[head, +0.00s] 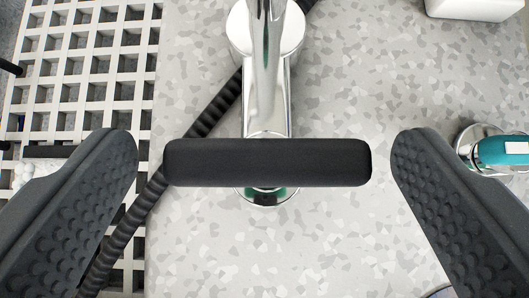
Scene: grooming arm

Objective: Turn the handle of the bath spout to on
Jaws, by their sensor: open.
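The bath spout (266,95) is a shiny chrome column and arm at the top middle of the head view. Its handle (268,163) is a thick black bar with rounded ends, lying crosswise over the spout's lower end. A chrome and green round part shows just below the bar. My gripper (264,158) is open, with one dark dimpled finger on each side of the bar. The left finger is near the bar's left end and the right finger near its right end, with visible gaps. How far the fingers are from the bar in depth I cannot tell.
A black ribbed hose (207,110) runs diagonally behind the handle. A white grid (75,65) is at the left. A teal-topped chrome item (502,150) stands at the right, close to the right finger. A white block (475,8) is at the top right. The speckled grey counter (365,75) is otherwise mostly clear.

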